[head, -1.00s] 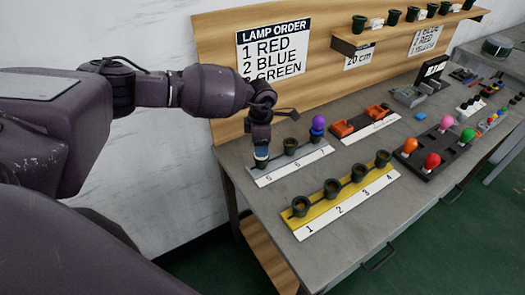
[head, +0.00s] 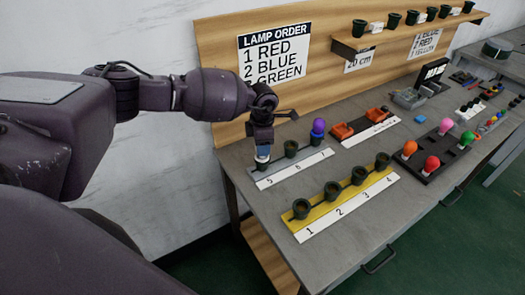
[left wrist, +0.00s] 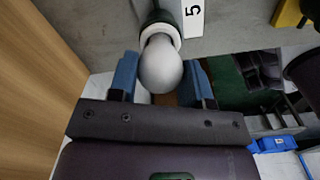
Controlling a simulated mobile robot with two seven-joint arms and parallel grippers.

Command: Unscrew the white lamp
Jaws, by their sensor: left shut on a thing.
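The white lamp (left wrist: 160,66) sits in the dark socket (left wrist: 157,18) beside the number 5 label, at the left end of the grey strip. In the head view, a small pale part of the lamp (head: 263,154) shows below my gripper. My left gripper (head: 262,147) points down over this socket from above. In the left wrist view its blue fingers (left wrist: 160,80) stand on both sides of the bulb, shut on it. The bulb's neck meets the white rim of the socket. My right gripper is not in view.
The grey strip (head: 300,168) also has an empty socket (head: 291,148) and a purple lamp (head: 318,127). A yellow strip (head: 325,207) with several empty sockets lies in front. A black tray (head: 440,153) with coloured lamps is at the right. A wooden back panel (head: 225,70) stands behind my gripper.

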